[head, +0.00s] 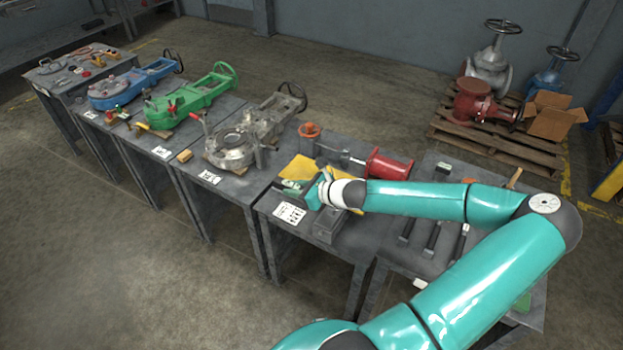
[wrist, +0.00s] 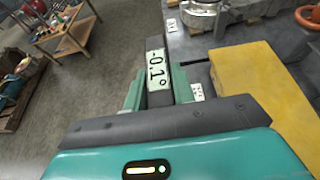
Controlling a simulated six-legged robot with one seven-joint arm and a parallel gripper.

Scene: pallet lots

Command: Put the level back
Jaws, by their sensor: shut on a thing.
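The level (wrist: 154,50) is a dark bar with a pale display reading about -0.1°. In the wrist view it stands between the green fingers of my gripper (wrist: 158,92), which is shut on it. In the head view my gripper (head: 308,190) is over the front part of a grey table, beside a yellow sheet (head: 303,168). The level is hard to make out there, as the gripper and arm cover much of it. Whether it touches the table cannot be told.
A dark grey block (head: 327,226) and a printed card (head: 290,213) are near the table's front edge. A red cylindrical part (head: 388,165) lies behind my arm. Several dark bars (head: 432,238) lie on the right table. A grey valve (head: 235,147) sits on the table left.

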